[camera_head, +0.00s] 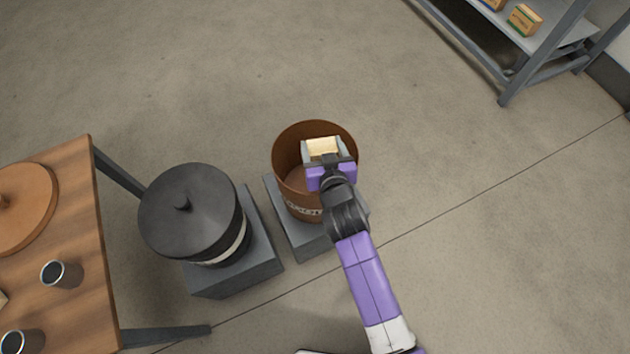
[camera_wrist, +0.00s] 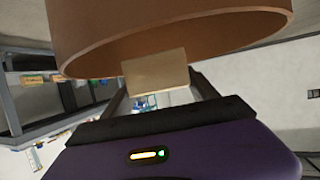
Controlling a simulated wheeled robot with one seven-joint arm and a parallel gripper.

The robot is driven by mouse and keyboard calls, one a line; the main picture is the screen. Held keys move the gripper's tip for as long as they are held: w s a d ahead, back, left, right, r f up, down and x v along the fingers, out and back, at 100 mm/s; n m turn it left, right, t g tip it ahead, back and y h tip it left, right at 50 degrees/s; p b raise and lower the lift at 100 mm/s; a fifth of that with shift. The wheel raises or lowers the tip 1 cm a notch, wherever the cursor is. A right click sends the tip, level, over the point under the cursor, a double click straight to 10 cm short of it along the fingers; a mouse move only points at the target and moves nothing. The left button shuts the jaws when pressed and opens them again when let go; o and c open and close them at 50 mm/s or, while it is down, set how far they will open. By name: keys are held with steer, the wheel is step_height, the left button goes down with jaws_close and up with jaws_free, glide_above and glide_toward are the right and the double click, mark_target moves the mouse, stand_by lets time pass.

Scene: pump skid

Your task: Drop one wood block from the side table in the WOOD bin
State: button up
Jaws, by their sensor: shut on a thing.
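A light wood block (camera_head: 322,147) sits between the fingers of my gripper (camera_head: 324,152), which is shut on it. In the wrist view the block (camera_wrist: 156,82) shows between the two dark fingers (camera_wrist: 165,95), with the brown bin's wall beyond it. The round brown bin (camera_head: 287,150) is open at the top and stands on a grey plinth. Its white label is partly hidden by my arm, and only some letters show. In the head view my gripper and the block overlap the right part of the bin's opening. Their height relative to the rim is hard to tell.
A black lidded bin (camera_head: 190,210) stands on its own grey plinth just left of the brown bin. A wooden table (camera_head: 85,230) at the left holds a round brown lid (camera_head: 25,205) and dark cups (camera_head: 62,274). A grey shelf (camera_head: 505,85) stands at the upper right. Open floor lies between.

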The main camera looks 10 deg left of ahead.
steer(key=shift+f, duration=0.2)
steer(key=o, duration=1.4)
steer(key=shift+o, duration=0.2)
steer(key=p+v, duration=0.1)
steer(key=v, duration=0.6)
steer(key=shift+s+r+p, duration=0.15)
steer(key=shift+s+p, duration=0.2)
steer(key=shift+d, duration=0.1)
